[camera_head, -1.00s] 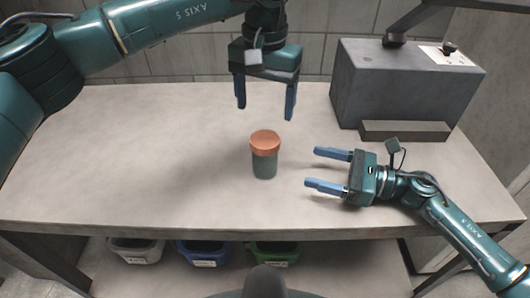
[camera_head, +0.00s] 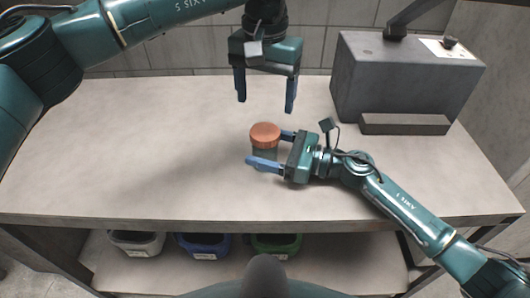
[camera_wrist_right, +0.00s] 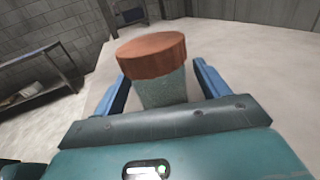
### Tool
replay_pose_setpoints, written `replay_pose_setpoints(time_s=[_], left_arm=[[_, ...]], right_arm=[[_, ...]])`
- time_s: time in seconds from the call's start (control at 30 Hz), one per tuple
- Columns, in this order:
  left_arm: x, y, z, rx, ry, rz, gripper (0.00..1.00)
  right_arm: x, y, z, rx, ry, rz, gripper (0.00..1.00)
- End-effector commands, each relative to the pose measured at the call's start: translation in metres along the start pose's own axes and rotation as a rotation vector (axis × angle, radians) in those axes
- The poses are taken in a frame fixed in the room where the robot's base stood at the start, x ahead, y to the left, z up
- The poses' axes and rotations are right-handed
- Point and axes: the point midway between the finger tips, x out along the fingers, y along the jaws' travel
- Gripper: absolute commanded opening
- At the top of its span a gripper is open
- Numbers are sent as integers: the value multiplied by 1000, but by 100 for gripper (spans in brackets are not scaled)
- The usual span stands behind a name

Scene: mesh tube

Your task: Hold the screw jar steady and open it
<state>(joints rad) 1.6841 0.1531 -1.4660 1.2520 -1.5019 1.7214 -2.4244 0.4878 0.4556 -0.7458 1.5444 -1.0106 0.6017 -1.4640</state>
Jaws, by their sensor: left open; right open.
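The screw jar stands upright on the table, with an orange-brown lid (camera_head: 265,134) and a grey-green body (camera_head: 263,153). My right gripper (camera_head: 275,148) is open, with one finger on each side of the jar body. In the right wrist view the lid (camera_wrist_right: 152,54) and body (camera_wrist_right: 163,90) show between its two blue fingers, with a gap visible on at least the left side. My left gripper (camera_head: 266,95) is open and empty, pointing down above and behind the jar. The front finger of my right gripper hides the lower part of the jar in the head view.
A grey box-shaped machine (camera_head: 400,82) with a low ledge (camera_head: 405,124) stands at the back right of the table (camera_head: 120,150). Several bins, including a blue one (camera_head: 203,246) and a green one (camera_head: 275,246), sit below the table. The table's left side is clear.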

Motion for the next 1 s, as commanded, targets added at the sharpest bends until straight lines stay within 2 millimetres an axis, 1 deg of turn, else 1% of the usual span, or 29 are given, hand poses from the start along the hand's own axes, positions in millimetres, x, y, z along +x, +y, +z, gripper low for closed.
replay_pose_setpoints(time_s=[0.1,0.13,1.0], left_arm=[[0,0,0,0,0,0,74],[0,0,0,0,0,0,74],[0,0,0,0,0,1,74]], right_arm=[[0,0,0,0,0,0,74],[0,0,0,0,0,0,72],[-1,0,0,0,0,0,1]])
